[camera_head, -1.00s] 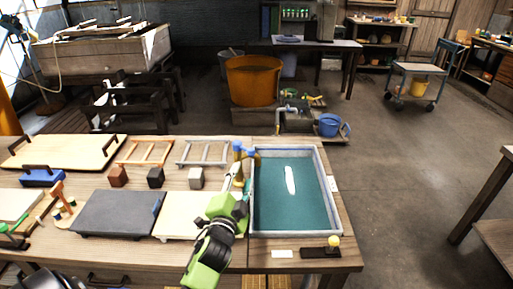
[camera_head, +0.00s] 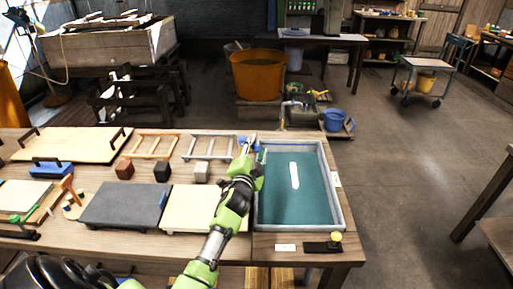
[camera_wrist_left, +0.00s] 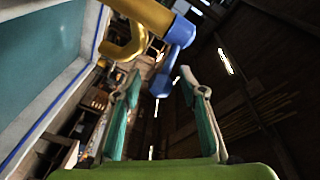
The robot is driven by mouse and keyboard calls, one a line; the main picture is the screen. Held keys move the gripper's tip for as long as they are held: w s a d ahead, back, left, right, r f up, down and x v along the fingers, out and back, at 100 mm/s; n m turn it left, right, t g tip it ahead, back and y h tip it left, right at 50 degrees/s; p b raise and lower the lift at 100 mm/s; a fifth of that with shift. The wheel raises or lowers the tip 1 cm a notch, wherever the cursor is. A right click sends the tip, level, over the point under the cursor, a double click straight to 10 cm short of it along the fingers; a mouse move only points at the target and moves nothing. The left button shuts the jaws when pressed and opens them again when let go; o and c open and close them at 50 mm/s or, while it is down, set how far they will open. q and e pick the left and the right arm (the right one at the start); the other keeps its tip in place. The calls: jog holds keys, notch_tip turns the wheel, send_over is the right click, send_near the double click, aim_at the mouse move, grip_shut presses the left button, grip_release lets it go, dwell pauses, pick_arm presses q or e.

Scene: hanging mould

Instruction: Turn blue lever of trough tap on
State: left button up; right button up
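The trough (camera_head: 335,200) is a grey-rimmed basin with teal inside, at the right end of the workbench. The trough tap stands at its back left corner, mostly hidden behind my left gripper (camera_head: 249,146) in the head view. In the left wrist view the tap's brass body (camera_wrist_left: 128,45) curves down at the upper left. Its blue lever (camera_wrist_left: 178,34) hangs down from the top middle. My left gripper (camera_wrist_left: 160,75) is open, with the lever's lower end between the fingertips in the picture. I cannot tell whether they touch. My right gripper is not in view.
A grey slab (camera_head: 112,207) and a pale board (camera_head: 185,209) lie left of the trough. Small blocks, including a black cube (camera_head: 162,173), and wooden frames sit behind them. An orange tub (camera_head: 257,77) and a blue bucket (camera_head: 334,120) stand beyond the bench.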

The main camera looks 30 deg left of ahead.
pick_arm(q)
grip_shut()
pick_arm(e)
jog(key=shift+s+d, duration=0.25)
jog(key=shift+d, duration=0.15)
